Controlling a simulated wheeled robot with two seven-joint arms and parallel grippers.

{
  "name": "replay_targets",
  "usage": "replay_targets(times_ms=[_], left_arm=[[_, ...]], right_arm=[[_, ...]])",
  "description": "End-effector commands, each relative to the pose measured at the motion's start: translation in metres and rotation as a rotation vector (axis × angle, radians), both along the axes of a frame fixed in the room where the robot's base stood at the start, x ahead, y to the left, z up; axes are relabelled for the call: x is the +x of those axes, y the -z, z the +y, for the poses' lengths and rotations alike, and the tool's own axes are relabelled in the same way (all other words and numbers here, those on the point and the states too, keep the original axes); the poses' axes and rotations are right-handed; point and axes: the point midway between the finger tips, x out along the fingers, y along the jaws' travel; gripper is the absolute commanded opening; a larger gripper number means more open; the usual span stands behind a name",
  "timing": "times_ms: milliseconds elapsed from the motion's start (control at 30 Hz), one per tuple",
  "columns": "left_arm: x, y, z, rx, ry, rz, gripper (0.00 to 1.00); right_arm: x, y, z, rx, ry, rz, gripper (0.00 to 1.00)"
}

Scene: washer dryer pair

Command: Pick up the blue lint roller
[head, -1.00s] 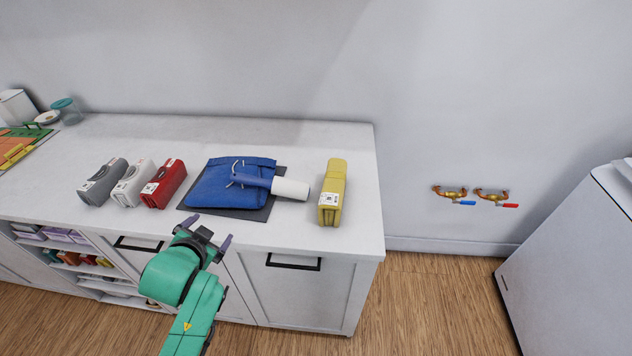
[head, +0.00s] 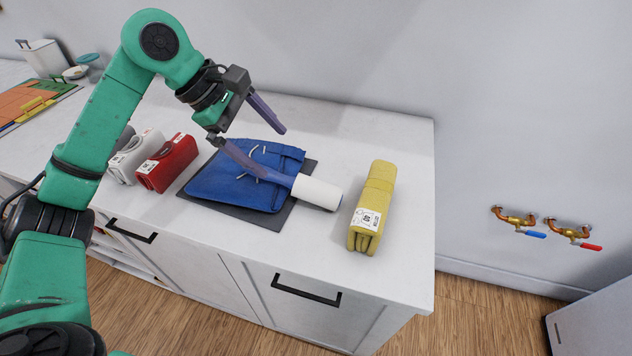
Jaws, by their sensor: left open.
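The blue lint roller (head: 317,192) lies across a blue folded cloth pouch (head: 232,186) on the counter. Its white roll points right and sticks out past the pouch; its blue handle points left. My left gripper (head: 271,150) is open and empty, above the pouch at the handle end. One finger is up and behind the handle. The other finger overlaps the handle's left end in the picture, hiding part of it; I cannot tell whether they touch. My right gripper is not in view.
A dark grey mat (head: 252,214) lies under the pouch. A yellow folded bundle (head: 372,206) stands right of the roller. Red (head: 166,163) and white (head: 136,156) bundles stand at left, close to my arm. The counter's right end (head: 408,200) is clear.

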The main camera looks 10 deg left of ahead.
Motion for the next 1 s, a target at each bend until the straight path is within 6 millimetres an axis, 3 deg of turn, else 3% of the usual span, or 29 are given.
replay_targets(times_ms=[100, 400, 800, 1000], left_arm=[[-0.001, 0.009, 0.009, 0.055, 0.002, 0.014, 0.99], [0.015, 0.070, -0.024, 0.047, 0.004, 0.017, 0.99], [0.033, 0.122, -0.054, 0.045, 0.002, 0.015, 0.99], [0.034, 0.127, -0.055, 0.047, 0.003, 0.012, 0.99]], right_arm=[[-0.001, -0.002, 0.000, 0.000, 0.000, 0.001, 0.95], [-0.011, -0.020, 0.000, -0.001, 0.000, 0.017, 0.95], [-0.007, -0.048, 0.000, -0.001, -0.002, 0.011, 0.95], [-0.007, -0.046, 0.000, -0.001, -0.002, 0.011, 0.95]])
